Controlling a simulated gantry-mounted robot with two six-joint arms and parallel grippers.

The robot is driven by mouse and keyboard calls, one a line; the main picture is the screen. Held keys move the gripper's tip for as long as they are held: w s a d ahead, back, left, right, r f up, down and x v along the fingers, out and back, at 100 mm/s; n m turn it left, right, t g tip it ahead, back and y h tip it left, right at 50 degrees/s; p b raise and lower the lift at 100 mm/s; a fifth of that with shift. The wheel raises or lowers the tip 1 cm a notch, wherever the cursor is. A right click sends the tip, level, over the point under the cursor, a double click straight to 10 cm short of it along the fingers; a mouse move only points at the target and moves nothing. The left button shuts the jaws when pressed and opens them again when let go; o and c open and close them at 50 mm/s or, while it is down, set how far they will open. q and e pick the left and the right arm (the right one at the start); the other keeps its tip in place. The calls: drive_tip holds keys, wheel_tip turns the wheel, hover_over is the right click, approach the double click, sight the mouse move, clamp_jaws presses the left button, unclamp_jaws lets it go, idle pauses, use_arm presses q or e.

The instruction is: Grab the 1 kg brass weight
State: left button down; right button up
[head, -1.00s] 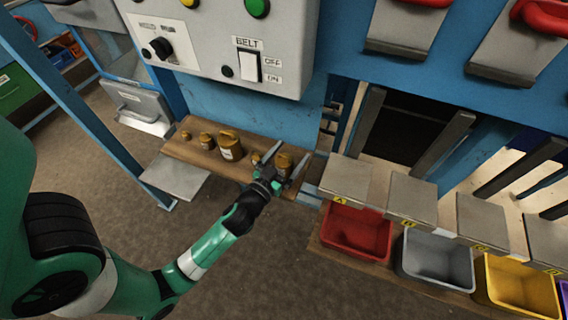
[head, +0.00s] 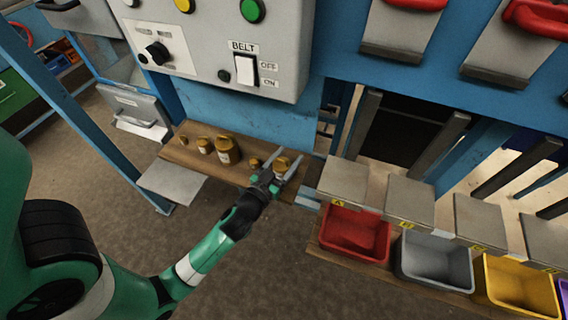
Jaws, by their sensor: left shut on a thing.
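Several brass weights stand on a wooden shelf (head: 176,155) below the control panel. From left they are a tiny one (head: 184,140), a small one (head: 205,146), a large one (head: 227,150) with a pale label and another small one (head: 254,163). A further brass weight (head: 282,163) is at the shelf's right end, between the fingers of my left gripper (head: 287,158). The left gripper is shut on this weight. The labels are too small to read, so I cannot tell its mass by marking. My right gripper is not in view.
A grey plate (head: 172,185) juts from the shelf's left front. The control panel (head: 215,50) hangs above and behind the shelf. To the right are red (head: 354,233), grey (head: 437,262) and yellow (head: 517,287) bins under metal flaps.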

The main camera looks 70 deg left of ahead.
sight(284, 170)
use_arm(q)
drive_tip(key=shift+r, duration=0.25)
drive_tip(key=shift+r, duration=0.25)
wheel_tip(284, 170, up, 3)
drive_tip(key=p, duration=0.2)
drive_tip(key=shift+p, duration=0.35)
drive_tip(key=s+d+r, duration=0.1)
drive_tip(key=s+d+r+p, duration=0.1)
drive_tip(key=r, duration=0.1)
drive_tip(key=d+r, duration=0.2)
drive_tip(key=shift+s+r+p, duration=0.25)
drive_tip(key=shift+s+p, duration=0.15)
drive_tip(key=s+d+r+p, duration=0.2)
drive_tip(key=s+d+r, duration=0.1)
drive_tip(key=s+d, duration=0.2)
drive_tip(key=shift+s+d+r+p, duration=0.2)
drive_tip(key=shift+d+r+p, duration=0.2)
drive_tip(key=shift+d, duration=0.75)
